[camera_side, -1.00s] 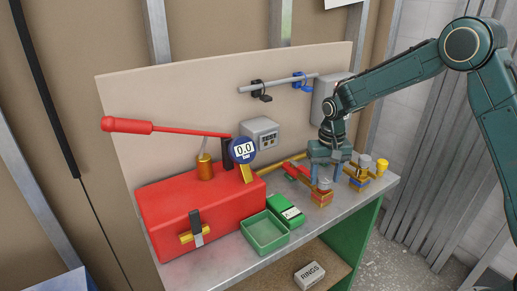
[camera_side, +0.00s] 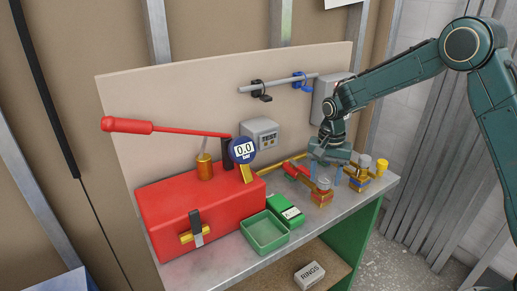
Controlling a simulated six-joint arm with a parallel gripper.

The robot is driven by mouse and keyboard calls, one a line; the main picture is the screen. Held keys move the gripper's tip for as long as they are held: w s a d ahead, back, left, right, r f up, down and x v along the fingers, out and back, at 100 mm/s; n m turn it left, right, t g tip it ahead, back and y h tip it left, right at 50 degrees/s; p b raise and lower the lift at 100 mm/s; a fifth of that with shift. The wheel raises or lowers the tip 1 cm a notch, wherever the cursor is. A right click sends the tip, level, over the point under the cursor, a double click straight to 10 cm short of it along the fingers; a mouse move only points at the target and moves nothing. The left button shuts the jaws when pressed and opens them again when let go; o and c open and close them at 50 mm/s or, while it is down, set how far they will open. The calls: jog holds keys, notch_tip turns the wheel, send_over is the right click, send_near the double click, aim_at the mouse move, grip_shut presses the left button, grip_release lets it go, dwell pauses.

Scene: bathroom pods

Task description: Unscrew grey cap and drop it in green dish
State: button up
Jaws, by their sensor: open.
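A grey cap (camera_side: 323,184) sits on a brass fitting (camera_side: 321,198) near the front of the bench. A second grey cap (camera_side: 364,161) tops another brass fitting farther right. My gripper (camera_side: 326,176) points down over the front cap, with its blue fingers apart and their tips close to it. Whether they touch the cap cannot be told at this size. The green dish (camera_side: 282,243) stands on the bench to the left of the fittings, open and empty.
A green labelled box (camera_side: 287,210) lies between the dish and the fittings. A red pump box (camera_side: 165,215) with a long red handle (camera_side: 127,125) and a gauge reading 0.0 (camera_side: 242,150) fills the left. A yellow cup (camera_side: 382,166) stands at the right end.

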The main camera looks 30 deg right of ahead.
jog(key=shift+m, duration=0.5)
jog(key=shift+m, duration=1.4)
jog(key=shift+m, duration=0.3)
jog(key=shift+m, duration=1.5)
jog(key=shift+c, duration=0.2)
jog(key=c, duration=0.8)
jog(key=shift+c, duration=0.2)
